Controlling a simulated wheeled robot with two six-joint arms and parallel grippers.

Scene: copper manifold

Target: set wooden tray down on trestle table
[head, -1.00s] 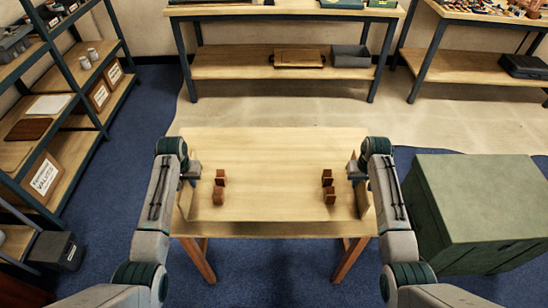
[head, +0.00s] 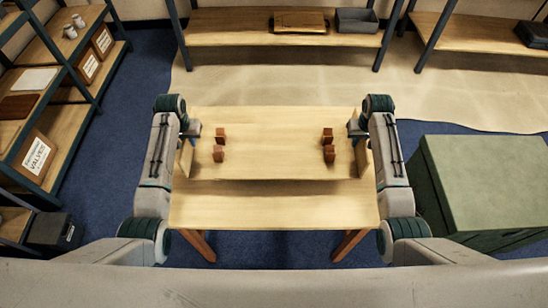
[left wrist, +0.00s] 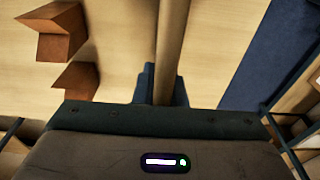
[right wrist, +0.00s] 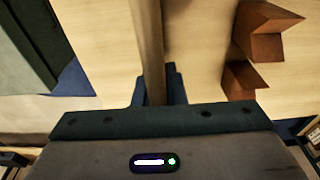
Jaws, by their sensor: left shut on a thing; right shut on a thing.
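The wooden tray (head: 272,150) is level, with upright end walls, between my two grippers over the trestle table (head: 275,208). Small red-brown blocks stand on it near both ends, at left (head: 218,153) and at right (head: 328,153). My left gripper (head: 191,132) is shut on the tray's left end wall, which also shows in the left wrist view (left wrist: 171,40). My right gripper (head: 355,130) is shut on the right end wall, which shows in the right wrist view (right wrist: 150,40). A bare strip of tabletop shows in front of the tray. I cannot tell whether the tray's underside touches the table.
A green cabinet (head: 485,180) stands close to the right of the table. Shelving (head: 85,105) with boxes is at left. A workbench (head: 260,40) with a low shelf stands behind, across a pale floor mat (head: 300,85).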

